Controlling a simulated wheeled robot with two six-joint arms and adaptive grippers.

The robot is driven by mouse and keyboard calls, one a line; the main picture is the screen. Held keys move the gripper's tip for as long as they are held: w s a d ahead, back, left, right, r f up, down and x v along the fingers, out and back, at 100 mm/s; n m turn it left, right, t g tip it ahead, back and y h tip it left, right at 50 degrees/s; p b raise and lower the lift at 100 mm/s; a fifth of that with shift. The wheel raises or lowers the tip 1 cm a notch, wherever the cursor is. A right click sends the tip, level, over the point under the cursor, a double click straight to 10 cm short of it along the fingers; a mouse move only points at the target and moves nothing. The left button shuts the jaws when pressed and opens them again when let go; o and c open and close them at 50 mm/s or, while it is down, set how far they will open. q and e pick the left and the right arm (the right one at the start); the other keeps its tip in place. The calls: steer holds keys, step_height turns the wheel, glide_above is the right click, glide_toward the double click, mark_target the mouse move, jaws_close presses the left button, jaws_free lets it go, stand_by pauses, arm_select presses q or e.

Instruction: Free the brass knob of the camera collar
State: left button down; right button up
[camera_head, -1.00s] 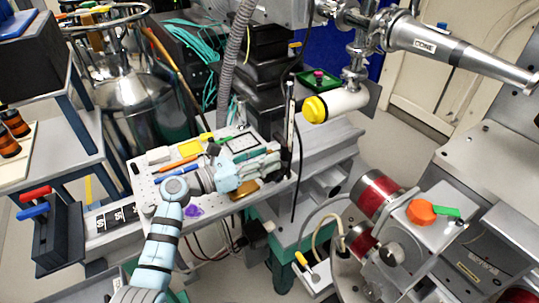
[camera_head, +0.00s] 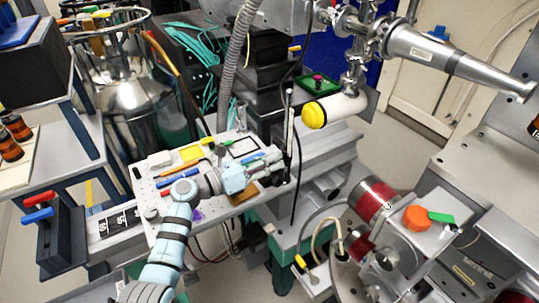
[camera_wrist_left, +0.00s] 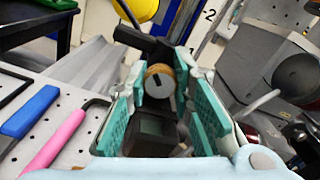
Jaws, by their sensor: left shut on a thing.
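The brass knob (camera_wrist_left: 160,80) has a grey face with a dark mark and a brass rim. In the left wrist view it sits between the tips of my left gripper (camera_wrist_left: 164,82), which is shut on it. Black collar parts (camera_wrist_left: 146,41) show just behind the knob. A dark block (camera_wrist_left: 155,132) lies between the fingers, nearer the wrist. In the head view my left gripper (camera_head: 276,168) reaches right, over the perforated plate, to the foot of the upright thin post (camera_head: 289,125). The knob is too small and covered to make out there. My right gripper is out of view.
A red-banded cylinder (camera_head: 372,198) is at the lower right.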

arm_select(q)
steer(key=c, duration=1.4)
jaws_free()
steer(key=v, duration=1.2)
steer(key=shift+a, duration=0.1)
steer(key=shift+r, duration=0.1)
